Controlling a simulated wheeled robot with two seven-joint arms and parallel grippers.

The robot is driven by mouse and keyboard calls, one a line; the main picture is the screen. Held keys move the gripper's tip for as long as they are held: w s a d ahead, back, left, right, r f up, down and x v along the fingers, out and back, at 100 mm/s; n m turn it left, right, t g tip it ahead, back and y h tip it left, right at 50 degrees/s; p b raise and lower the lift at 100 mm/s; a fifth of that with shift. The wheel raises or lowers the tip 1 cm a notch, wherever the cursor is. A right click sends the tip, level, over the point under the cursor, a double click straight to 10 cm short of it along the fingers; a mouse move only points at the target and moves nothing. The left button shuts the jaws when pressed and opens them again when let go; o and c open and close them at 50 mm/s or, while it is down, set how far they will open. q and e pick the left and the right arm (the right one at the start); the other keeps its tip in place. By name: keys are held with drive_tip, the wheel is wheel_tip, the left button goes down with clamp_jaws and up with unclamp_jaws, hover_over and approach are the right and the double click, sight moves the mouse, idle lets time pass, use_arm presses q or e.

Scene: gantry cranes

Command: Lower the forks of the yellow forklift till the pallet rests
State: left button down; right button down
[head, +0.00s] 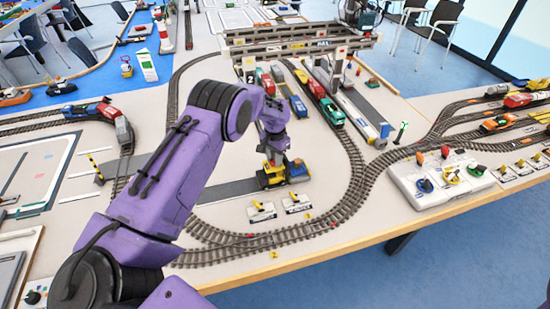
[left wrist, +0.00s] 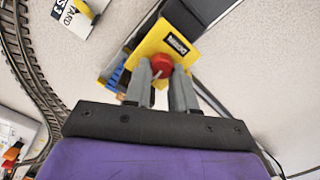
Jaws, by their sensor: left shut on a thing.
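The yellow forklift (head: 268,181) stands on a dark road strip inside the curve of track in the head view. A blue load (head: 298,170) shows at its right side. The pallet is too small to tell, and so is any gap under it. My left gripper (head: 274,158) points down over the forklift. In the left wrist view my left gripper (left wrist: 165,80) has its fingers close together at a red knob (left wrist: 161,62), shut on it. The knob is on the forklift's yellow top (left wrist: 150,42), beside a dark label. My right gripper is not in view.
A gantry crane (head: 300,45) spans trains behind. A white control box (head: 440,180) with coloured levers stands at the right.

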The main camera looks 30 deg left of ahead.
use_arm(q)
drive_tip(key=shift+s+r, duration=0.1)
drive_tip(key=shift+r, duration=0.1)
drive_tip(key=shift+n, duration=0.5)
idle(0.7)
idle(0.5)
drive_tip(key=c, duration=0.9)
unclamp_jaws()
wheel_tip(320, 180, up, 10)
drive_tip(key=b, duration=0.2)
drive_tip(key=shift+s+r+b, duration=0.1)
drive_tip(key=shift+r+b, duration=0.15)
drive_tip(key=shift+b, duration=0.1)
